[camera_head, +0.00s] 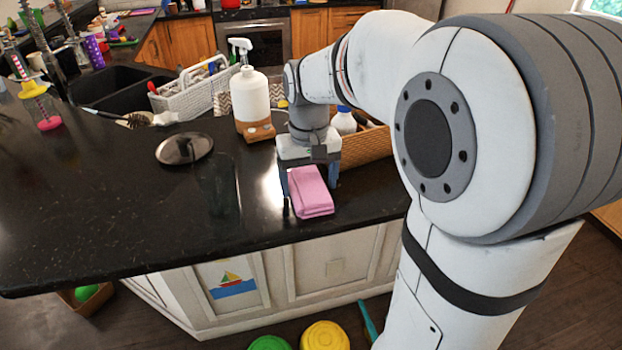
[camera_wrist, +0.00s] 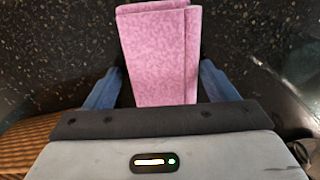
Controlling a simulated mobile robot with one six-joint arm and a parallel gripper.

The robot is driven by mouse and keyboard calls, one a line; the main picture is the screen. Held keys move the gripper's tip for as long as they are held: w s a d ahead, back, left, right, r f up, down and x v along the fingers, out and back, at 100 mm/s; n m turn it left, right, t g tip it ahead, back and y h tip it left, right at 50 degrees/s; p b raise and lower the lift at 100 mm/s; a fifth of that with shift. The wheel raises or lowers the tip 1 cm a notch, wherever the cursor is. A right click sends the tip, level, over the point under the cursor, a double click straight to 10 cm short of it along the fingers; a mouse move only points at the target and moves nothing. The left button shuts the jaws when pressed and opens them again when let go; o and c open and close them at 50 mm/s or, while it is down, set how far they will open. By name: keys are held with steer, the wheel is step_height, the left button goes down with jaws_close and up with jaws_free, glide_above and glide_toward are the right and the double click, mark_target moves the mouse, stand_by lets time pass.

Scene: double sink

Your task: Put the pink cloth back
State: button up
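The folded pink cloth (camera_head: 311,193) lies on the dark countertop close to its front edge. My gripper (camera_head: 309,190) points down over it, with one finger on each side of the cloth. In the wrist view the cloth (camera_wrist: 158,55) sits between the two blue fingers of my gripper (camera_wrist: 160,80). The fingers are spread wide, close to the cloth's side edges. I cannot tell whether they touch it.
A wicker basket (camera_head: 366,147) stands right behind my gripper, partly hidden by my arm. A spray bottle (camera_head: 250,105), a grey caddy (camera_head: 190,95) and a dark round lid (camera_head: 184,148) stand further left. The sink (camera_head: 118,88) is at the back left. The front left counter is clear.

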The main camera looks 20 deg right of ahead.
mark_target(309, 184)
steer(key=shift+r, duration=0.1)
step_height(309, 184, up, 11)
steer(key=s+f+t, duration=0.3)
steer(key=s+f, duration=0.9)
steer(key=s, duration=0.2)
steer(key=shift+s+d+f, duration=0.35)
steer(key=shift+s+f, duration=0.05)
stand_by(0.9)
